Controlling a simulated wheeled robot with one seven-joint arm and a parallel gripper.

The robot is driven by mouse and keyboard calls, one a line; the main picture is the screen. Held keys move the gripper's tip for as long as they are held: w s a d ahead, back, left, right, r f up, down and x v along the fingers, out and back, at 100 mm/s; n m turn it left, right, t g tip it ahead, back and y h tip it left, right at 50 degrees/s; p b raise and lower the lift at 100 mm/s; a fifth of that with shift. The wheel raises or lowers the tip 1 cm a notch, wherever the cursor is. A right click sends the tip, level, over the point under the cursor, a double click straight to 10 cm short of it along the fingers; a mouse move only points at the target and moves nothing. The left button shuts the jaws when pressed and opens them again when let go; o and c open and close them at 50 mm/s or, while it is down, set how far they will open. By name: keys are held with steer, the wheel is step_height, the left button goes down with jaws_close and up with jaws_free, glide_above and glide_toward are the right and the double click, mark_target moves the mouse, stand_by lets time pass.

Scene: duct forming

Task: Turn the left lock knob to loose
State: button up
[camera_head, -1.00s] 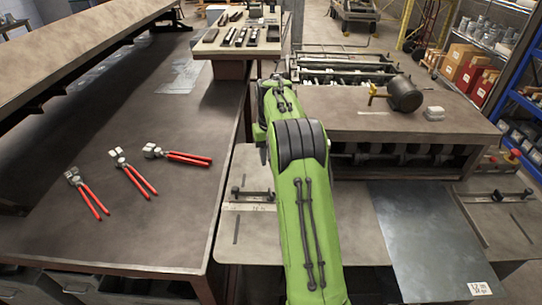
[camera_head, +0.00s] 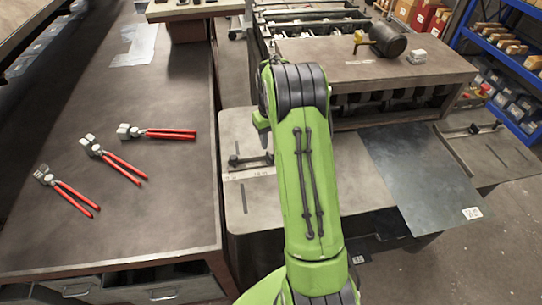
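The left lock knob (camera_head: 234,160) is a small dark knob at the left end of a dark gauge bar on the machine's grey front table (camera_head: 242,205). A slot runs in the table in front of it. My green arm stands over the table just right of the knob and covers part of the bar. My gripper does not show; the arm's upper links hide whatever is beyond them. The turn position of the knob is too small to tell.
A metal sheet (camera_head: 420,178) lies on the table's right side. A second dark knob (camera_head: 473,129) is at the far right. Red-handled pliers (camera_head: 158,133) lie on the left workbench (camera_head: 120,220).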

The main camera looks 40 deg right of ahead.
mark_target(271, 157)
step_height(271, 157, down, 8)
jaws_close()
stand_by(0.3)
